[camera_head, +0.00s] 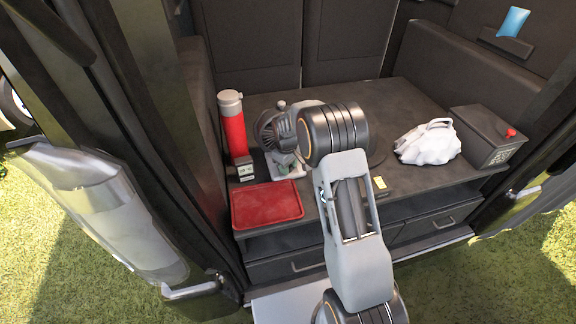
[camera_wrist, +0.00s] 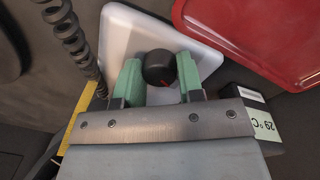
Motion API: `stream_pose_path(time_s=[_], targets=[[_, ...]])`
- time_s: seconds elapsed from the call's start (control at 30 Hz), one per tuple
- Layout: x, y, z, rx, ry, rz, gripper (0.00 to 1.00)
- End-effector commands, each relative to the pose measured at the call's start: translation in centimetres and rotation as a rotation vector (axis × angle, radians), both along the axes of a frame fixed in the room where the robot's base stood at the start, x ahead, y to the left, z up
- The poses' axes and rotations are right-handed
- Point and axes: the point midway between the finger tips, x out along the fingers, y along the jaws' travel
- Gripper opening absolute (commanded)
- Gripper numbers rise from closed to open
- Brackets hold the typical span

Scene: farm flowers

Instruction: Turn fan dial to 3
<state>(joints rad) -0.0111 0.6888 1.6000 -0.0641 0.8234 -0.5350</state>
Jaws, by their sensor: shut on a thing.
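The fan (camera_head: 268,128) stands on the dark counter behind my arm in the head view, partly hidden by it. Its pale base (camera_wrist: 118,30) fills the top middle of the wrist view. The black round dial (camera_wrist: 158,66) with a small red mark sits on that base. My gripper (camera_wrist: 159,76) has its green fingers on either side of the dial and is shut on it. In the head view my gripper (camera_head: 290,160) is mostly hidden by my wrist. I cannot read any numbers around the dial.
A red tray (camera_head: 266,205) lies just in front of the fan base. A red and grey flask (camera_head: 234,125) and a small temperature display (camera_head: 245,172) stand to the left. A crumpled white bag (camera_head: 428,143) and a dark box (camera_head: 482,136) are at the right.

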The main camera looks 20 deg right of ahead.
Motion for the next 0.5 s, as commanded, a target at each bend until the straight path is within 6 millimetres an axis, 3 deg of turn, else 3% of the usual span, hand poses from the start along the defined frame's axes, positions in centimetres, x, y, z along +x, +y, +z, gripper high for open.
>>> stream_pose_path(time_s=[0.27,0.5], targets=[[0.02,0.01,0.02,0.0,0.0,-0.022,0.11],[0.03,0.04,0.0,0.0,0.0,-0.153,0.11]])
